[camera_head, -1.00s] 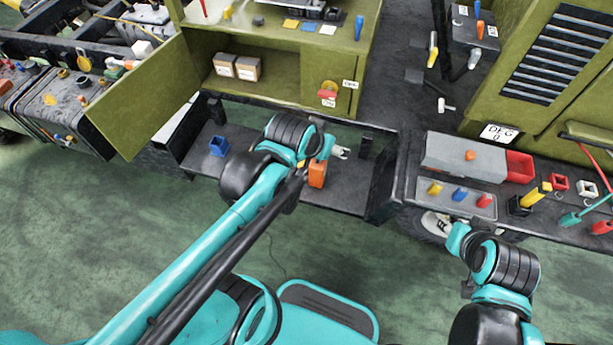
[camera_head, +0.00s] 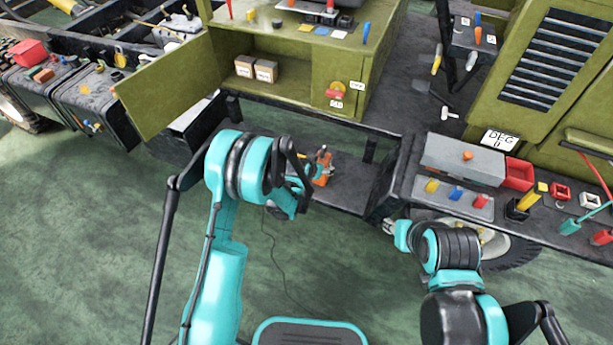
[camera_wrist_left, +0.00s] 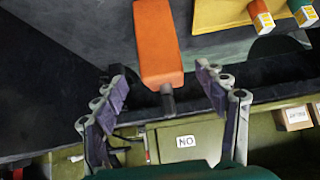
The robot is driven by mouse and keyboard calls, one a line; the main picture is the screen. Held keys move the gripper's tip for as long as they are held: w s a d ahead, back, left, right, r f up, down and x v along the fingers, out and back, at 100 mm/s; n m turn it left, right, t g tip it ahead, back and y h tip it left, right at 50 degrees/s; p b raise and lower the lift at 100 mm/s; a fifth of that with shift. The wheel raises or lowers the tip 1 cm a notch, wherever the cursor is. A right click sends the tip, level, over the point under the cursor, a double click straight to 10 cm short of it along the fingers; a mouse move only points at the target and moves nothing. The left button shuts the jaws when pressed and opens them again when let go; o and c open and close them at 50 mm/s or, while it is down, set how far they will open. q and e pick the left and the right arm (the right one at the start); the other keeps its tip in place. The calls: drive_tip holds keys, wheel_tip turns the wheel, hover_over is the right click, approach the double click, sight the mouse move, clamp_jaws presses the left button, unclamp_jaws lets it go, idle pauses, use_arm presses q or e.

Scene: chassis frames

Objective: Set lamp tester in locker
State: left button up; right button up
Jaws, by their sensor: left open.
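An orange block-shaped tool (camera_head: 322,174), which I take to be the lamp tester, is on the low dark shelf under the olive locker (camera_head: 290,88). In the left wrist view the orange body (camera_wrist_left: 158,45) with a dark tip lies ahead of my left gripper (camera_wrist_left: 162,95). The fingers are spread on either side of its tip, and no contact shows. In the head view my left wrist hides most of that gripper. The locker's door (camera_head: 172,85) stands open at the left. My right arm shows at the right, but I cannot make out its fingers.
Two small boxes (camera_head: 254,69) stand inside the locker. A red handle (camera_head: 335,94) is on its right front. A grey case (camera_head: 462,158), a red bin (camera_head: 518,173) and coloured plugs lie on the bench at the right. The locker floor's right part is clear.

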use_arm(q)
drive_tip(key=b+x, duration=0.1)
drive_tip(key=x, duration=0.2)
drive_tip(key=b+x, duration=0.1)
drive_tip(key=x, duration=0.1)
drive_tip(key=b+x, duration=0.1)
drive_tip(key=x, duration=0.2)
drive_tip(key=shift+a+f+b, duration=0.15)
drive_tip(key=shift+f+b, duration=0.2)
drive_tip(key=shift+f, duration=0.3)
drive_tip(key=shift+s+r, duration=0.15)
drive_tip(key=shift+c, duration=0.9)
drive_tip(key=c, duration=1.3)
